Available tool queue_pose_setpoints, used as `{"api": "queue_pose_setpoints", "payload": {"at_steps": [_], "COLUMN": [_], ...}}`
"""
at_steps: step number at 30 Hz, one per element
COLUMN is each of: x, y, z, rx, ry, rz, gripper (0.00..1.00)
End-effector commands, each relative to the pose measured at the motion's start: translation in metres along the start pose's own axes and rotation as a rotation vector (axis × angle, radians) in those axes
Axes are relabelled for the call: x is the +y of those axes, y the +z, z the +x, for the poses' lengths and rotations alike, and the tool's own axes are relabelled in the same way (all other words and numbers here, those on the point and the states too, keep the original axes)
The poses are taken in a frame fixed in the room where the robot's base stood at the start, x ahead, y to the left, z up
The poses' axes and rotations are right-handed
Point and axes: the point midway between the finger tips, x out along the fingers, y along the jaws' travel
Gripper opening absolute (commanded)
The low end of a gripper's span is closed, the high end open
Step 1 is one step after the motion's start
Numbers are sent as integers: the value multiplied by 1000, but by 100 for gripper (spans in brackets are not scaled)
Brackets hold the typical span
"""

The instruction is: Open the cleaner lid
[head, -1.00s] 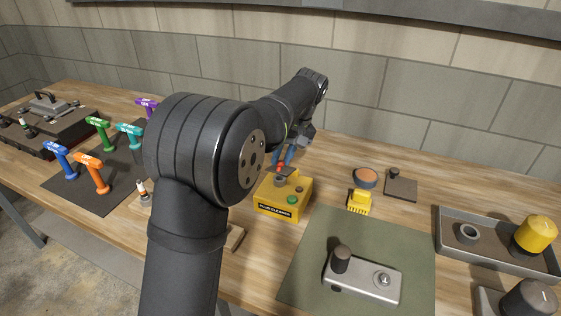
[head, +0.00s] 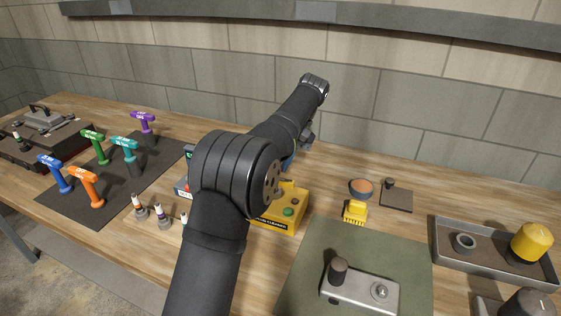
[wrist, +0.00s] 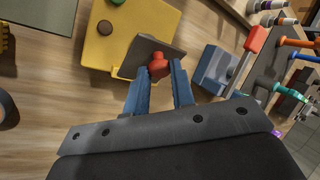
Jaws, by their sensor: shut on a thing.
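In the head view my arm hides the lid and most of the gripper.
Spark plugs (head: 160,213) and a blue-grey device (wrist: 215,70) stand beside the cleaner. Coloured T-handles (head: 87,180) are on a dark mat to the left. A yellow brush (head: 355,212), a green mat (head: 300,275) and a grey tray (head: 440,250) lie to the right.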

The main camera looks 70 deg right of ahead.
Motion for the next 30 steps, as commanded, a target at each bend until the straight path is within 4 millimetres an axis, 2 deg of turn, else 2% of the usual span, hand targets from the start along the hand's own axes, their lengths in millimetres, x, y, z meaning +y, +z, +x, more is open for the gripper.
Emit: {"api": "queue_pose_setpoints", "payload": {"at_steps": [3,4,7,30], "x": [0,0,0,-4], "y": [0,0,0,6], "z": [0,0,0,4], "rx": [0,0,0,55], "ry": [1,1,1,52], "rz": [0,0,0,-21], "gripper": [0,26,45,45]}}
